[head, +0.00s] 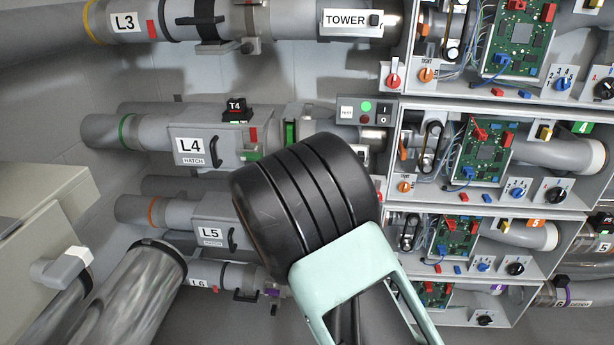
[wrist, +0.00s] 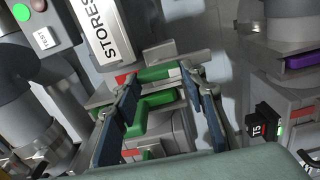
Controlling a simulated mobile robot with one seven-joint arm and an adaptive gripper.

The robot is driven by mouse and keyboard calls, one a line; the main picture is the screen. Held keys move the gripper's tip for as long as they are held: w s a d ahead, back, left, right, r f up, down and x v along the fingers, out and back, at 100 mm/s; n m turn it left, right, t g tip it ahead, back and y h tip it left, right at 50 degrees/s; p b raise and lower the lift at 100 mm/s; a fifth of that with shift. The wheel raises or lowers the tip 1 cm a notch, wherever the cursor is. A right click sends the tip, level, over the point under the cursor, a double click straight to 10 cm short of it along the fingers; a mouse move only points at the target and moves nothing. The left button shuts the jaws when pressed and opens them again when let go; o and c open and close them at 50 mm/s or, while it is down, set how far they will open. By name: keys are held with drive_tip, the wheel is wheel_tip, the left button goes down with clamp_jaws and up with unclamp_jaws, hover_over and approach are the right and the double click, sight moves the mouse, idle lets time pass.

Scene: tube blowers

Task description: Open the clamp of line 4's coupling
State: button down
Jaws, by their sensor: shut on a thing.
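Line 4's pipe, labelled L4 (head: 190,146), runs across the head view, with its T4 box (head: 234,110) on top. A green part (head: 291,132) shows at its coupling, just left of my arm, which hides the rest. In the wrist view, a green clamp handle (wrist: 152,103) lies between the blue-padded fingers of my gripper (wrist: 164,85), beside the STORES label (wrist: 118,28). The gripper is shut on this handle. Whether the clamp is open or closed I cannot tell. The gripper's fingers are hidden in the head view.
A control box with a green light (head: 366,107) sits just above right of my arm. Line 5's pipe (head: 212,207) runs below, partly behind my arm. Open cabinets with circuit boards (head: 484,146) fill the right.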

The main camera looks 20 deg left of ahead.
drive_tip(key=shift+n, duration=0.3)
drive_tip(key=c, duration=1.2)
unclamp_jaws()
drive_tip(key=v, duration=1.2)
drive_tip(key=shift+d, duration=0.1)
drive_tip(key=shift+w, duration=0.1)
